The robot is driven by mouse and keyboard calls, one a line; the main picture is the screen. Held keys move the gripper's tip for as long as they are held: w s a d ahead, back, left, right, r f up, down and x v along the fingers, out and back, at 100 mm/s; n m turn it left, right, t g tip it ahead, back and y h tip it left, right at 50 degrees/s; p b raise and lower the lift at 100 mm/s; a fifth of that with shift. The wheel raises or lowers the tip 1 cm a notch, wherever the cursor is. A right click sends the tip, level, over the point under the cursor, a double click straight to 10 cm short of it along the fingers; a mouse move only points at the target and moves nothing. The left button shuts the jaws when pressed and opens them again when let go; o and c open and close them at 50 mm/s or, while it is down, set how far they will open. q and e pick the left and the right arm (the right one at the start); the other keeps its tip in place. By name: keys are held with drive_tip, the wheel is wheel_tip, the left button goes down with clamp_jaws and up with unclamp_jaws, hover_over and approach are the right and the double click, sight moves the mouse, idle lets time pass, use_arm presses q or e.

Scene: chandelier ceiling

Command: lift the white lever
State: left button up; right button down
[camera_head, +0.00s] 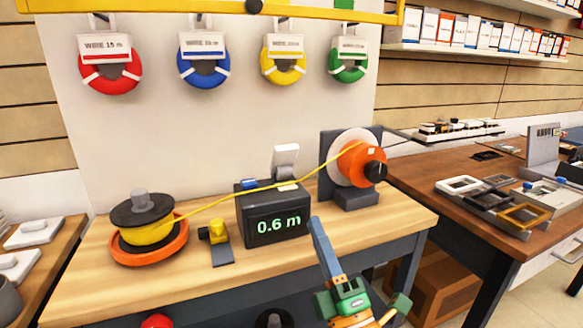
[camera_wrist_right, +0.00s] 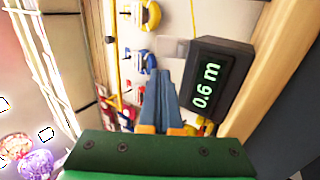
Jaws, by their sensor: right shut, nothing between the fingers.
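The white lever (camera_head: 286,160) stands raised behind the top of the dark meter box (camera_head: 274,218), whose green display reads 0.6 m. A small pale block (camera_head: 288,186) lies on the box top below it. The box also shows in the right wrist view (camera_wrist_right: 215,80), with a pale part (camera_wrist_right: 174,50) beside it that may be the lever. My right gripper (camera_head: 315,222) is shut and empty, its blue fingers in front of the box's right side and below the lever. Its fingers also show in the right wrist view (camera_wrist_right: 165,76). My left gripper is out of view.
Yellow wire (camera_head: 222,199) runs from the left spool (camera_head: 145,222) past the box top to the orange reel (camera_head: 356,165). A small yellow tool (camera_head: 217,236) stands left of the box. Bare wooden bench (camera_head: 190,275) lies in front. Coloured wire coils (camera_head: 205,70) hang behind.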

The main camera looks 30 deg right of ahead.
sight(287, 154)
drive_tip(key=shift+y, duration=0.3)
drive_tip(key=p+x, duration=0.3)
drive_tip(key=x, duration=1)
drive_tip(key=shift+w+d+r+p, duration=0.1)
drive_tip(key=shift+w+r+p, duration=0.1)
drive_tip(key=shift+w+p, duration=0.15)
drive_tip(key=shift+s, duration=0.1)
